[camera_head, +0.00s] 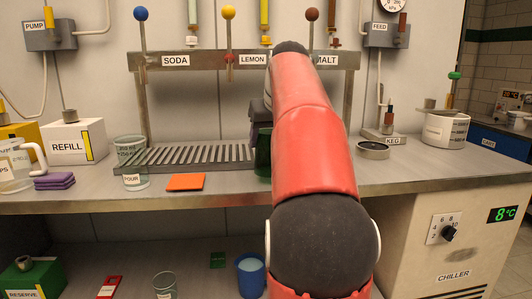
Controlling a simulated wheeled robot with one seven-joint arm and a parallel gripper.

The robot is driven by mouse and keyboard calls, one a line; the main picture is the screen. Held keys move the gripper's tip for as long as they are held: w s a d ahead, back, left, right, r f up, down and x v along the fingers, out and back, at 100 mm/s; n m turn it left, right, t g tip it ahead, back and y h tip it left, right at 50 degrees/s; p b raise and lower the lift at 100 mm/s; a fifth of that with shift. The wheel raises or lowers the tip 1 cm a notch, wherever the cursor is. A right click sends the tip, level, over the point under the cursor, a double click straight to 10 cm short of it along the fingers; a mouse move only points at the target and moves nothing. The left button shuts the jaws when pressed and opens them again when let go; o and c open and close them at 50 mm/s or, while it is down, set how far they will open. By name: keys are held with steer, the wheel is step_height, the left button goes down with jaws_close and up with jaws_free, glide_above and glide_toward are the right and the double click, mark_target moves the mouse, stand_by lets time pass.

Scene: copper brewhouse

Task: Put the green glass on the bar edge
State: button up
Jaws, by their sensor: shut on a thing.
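The green glass (262,153) is dark green and looks upright, at the right end of the slatted drip tray, with its right side hidden behind my red arm. My gripper (261,122) is shut on it; only a grey part shows above the glass, and the fingertips are mostly hidden. I cannot tell whether the glass's base touches the counter. The bar edge (225,200) is the counter's front rim, running across in front of the glass.
An orange mat (186,182) and a clear glass marked "POUR" (136,182) lie left of the glass near the rim. The slatted drip tray (185,158) is behind them. A round dish (372,150) and the keg scale (380,137) stand right of my arm. The counter right of the arm is clear in front.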

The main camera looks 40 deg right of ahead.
step_height(320, 180, down, 2)
steer(key=shift+w+d+f+b, duration=0.1)
steer(key=shift+f+b, duration=0.15)
steer(key=shift+b, duration=0.45)
steer(key=shift+r, duration=0.2)
steer(key=shift+f, duration=0.15)
steer(key=o, duration=1.2)
steer(key=shift+r, duration=0.35)
steer(key=p+v, duration=0.3)
steer(key=v, duration=0.8)
steer(key=shift+s+a+r, duration=0.2)
steer(key=shift+s+r, duration=0.05)
steer(key=shift+s, duration=0.05)
